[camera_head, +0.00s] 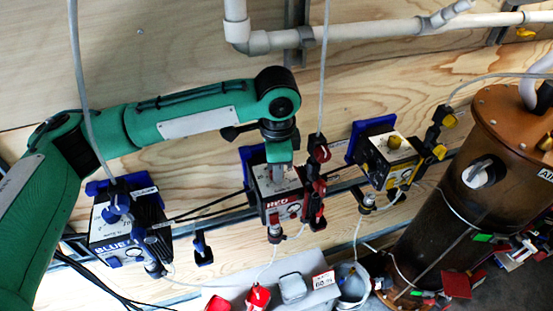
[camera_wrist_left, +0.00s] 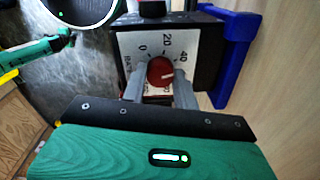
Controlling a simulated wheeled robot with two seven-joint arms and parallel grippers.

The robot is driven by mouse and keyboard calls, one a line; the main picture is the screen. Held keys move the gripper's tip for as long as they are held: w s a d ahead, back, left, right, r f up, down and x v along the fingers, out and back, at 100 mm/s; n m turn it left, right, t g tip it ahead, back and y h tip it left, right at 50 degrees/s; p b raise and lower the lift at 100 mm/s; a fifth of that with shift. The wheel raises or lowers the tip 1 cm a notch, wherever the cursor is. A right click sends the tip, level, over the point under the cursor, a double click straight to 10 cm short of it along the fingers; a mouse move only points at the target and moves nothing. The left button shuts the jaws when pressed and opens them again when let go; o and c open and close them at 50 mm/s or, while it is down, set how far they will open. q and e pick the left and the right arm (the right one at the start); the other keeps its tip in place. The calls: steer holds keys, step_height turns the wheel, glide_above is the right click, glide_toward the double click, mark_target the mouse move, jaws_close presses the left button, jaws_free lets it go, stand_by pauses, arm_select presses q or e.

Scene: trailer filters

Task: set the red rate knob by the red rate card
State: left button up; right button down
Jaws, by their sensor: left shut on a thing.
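The red pump (camera_head: 270,186), a dark box with a "RED" label, is mounted on the plywood wall. Its white dial plate (camera_wrist_left: 150,48) shows 0, 20 and 40 in the left wrist view. My left gripper (camera_wrist_left: 160,88) is shut on the knob, one finger on each side. In the head view my left gripper (camera_head: 279,158) reaches down to the pump's top and hides the knob. A small red-and-white card (camera_head: 323,280) stands below; its number looks like 60 but is blurry. My right gripper is out of view.
The blue pump (camera_head: 128,225) is at left, the yellow pump (camera_head: 388,158) at right. A copper tank (camera_head: 455,200) stands at far right. Grey hoses and black cables cross the wall. A light tray (camera_head: 245,292) with red-capped containers lies below.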

arm_select(q)
steer(key=m+p, duration=0.2)
steer(key=m, duration=0.1)
steer(key=shift+r+p, duration=0.15)
steer(key=shift+p, duration=0.25)
steer(key=shift+m+p, duration=1.05)
steer(key=shift+m, duration=1.15)
steer(key=o, duration=1)
steer(key=shift+c, duration=0.2)
step_height(320, 180, up, 12)
steer(key=b, duration=0.3)
steer(key=shift+s+a, duration=0.15)
steer(key=shift+s, duration=0.05)
steer(key=shift+s+f, duration=0.1)
steer(key=shift+f, duration=0.15)
